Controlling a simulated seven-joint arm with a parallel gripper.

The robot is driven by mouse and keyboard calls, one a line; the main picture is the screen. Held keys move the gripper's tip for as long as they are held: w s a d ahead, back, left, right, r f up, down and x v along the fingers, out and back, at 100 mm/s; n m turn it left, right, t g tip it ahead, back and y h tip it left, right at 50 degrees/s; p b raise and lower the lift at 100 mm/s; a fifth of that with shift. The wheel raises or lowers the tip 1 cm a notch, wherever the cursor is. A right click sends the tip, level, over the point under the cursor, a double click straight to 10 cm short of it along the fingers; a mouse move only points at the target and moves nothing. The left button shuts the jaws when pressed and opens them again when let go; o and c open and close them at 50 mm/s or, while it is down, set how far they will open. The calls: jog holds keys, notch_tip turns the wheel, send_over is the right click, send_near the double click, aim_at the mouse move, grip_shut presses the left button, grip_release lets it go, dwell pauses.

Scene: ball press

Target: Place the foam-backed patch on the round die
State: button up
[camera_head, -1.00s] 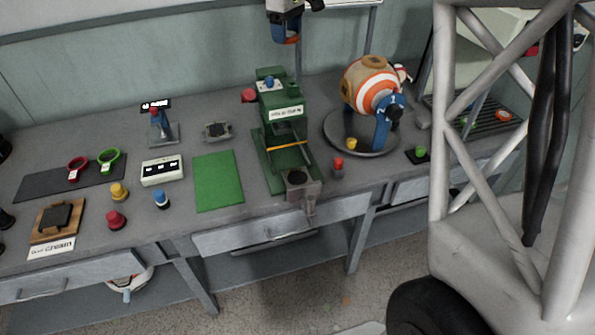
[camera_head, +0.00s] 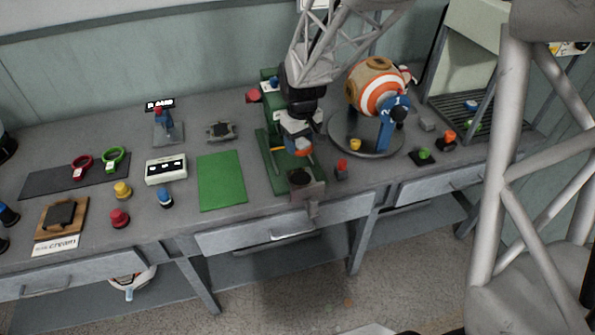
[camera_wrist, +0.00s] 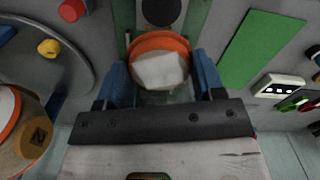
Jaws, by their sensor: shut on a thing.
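The patch (camera_wrist: 160,68) is a round orange piece with a pale, whitish face. My gripper (camera_wrist: 162,80) is shut on it, with a blue finger at each side. In the head view my gripper (camera_head: 299,146) hangs over the front part of the green press, with the orange of the patch (camera_head: 304,152) at its tip. The round die (camera_head: 299,178) is a dark disc on a grey block at the press's front. It also shows in the wrist view (camera_wrist: 161,10), just beyond the patch. The patch appears above and apart from the die; the exact height is unclear.
The green press (camera_head: 273,160) stands behind the die, partly hidden by my arm. A small red-topped piece (camera_head: 342,168) stands right of the die. A striped ball (camera_head: 378,92) sits on a round base at the right. A flat green mat (camera_head: 221,181) lies left.

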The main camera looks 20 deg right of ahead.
jog(key=shift+s+a+f, duration=0.1)
jog(key=shift+s+f, duration=0.35)
jog(key=shift+f, duration=0.2)
jog(key=shift+f, duration=0.1)
send_over(301, 178)
jog(key=shift+s+f, duration=0.1)
jog(key=shift+f, duration=2.9)
jog(key=shift+f, duration=1.85)
jog(key=shift+f, duration=0.2)
jog(key=o, duration=0.9)
